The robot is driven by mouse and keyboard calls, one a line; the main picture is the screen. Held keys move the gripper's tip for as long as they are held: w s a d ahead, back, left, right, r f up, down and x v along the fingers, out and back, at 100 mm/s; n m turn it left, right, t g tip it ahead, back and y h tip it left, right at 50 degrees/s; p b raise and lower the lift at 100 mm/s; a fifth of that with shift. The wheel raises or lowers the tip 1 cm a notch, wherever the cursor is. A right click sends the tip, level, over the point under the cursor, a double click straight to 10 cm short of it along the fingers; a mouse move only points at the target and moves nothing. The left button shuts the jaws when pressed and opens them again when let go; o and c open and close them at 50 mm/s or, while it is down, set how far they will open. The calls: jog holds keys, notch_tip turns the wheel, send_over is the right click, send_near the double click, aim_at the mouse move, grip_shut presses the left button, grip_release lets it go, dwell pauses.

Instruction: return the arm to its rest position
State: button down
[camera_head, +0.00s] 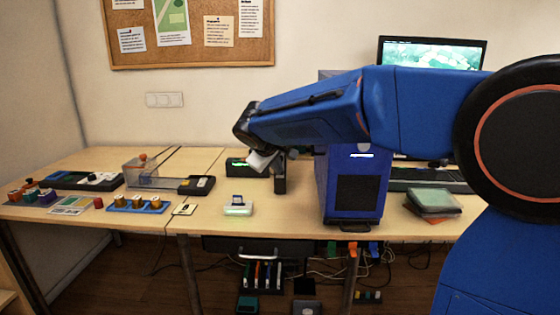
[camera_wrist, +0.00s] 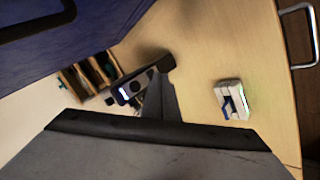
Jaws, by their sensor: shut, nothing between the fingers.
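My blue arm (camera_head: 310,108) reaches across the head view from the right, with its wrist above the middle of the table. My gripper (camera_wrist: 160,98) shows in the wrist view as dark fingers that meet at the bottom middle, shut and empty. A small white device (camera_head: 238,207) with a lit green strip stands on the table below and left of the wrist. It also shows in the wrist view (camera_wrist: 232,100), to the right of the fingers and apart from them.
A blue computer tower (camera_head: 353,185) stands close to the right of my wrist and fills the upper left of the wrist view (camera_wrist: 60,45). A black device (camera_head: 238,164) with a green display is behind. A clear box (camera_head: 150,172) and blue tray (camera_head: 138,206) are left.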

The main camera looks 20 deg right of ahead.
jog(key=s+d+f+m+g, duration=0.1)
jog(key=s+d, duration=0.2)
jog(key=s, duration=0.4)
jog(key=s+d+f+m+y, duration=0.1)
jog(key=s+d+f, duration=0.15)
jog(key=s, duration=0.35)
jog(key=s+d+f+m+g, duration=0.1)
jog(key=s+d, duration=0.2)
jog(key=s, duration=0.4)
jog(key=s+f+m+y, duration=0.1)
jog(key=s+f, duration=0.2)
jog(key=s, duration=0.3)
jog(key=s+f+m+y, duration=0.1)
jog(key=s+f, duration=0.2)
jog(key=s, duration=0.4)
jog(key=s+f+m+g+y, duration=0.1)
jog(key=s+f, duration=0.3)
jog(key=s, duration=0.3)
jog(key=shift+s, duration=0.25)
jog(key=shift+a+r, duration=0.1)
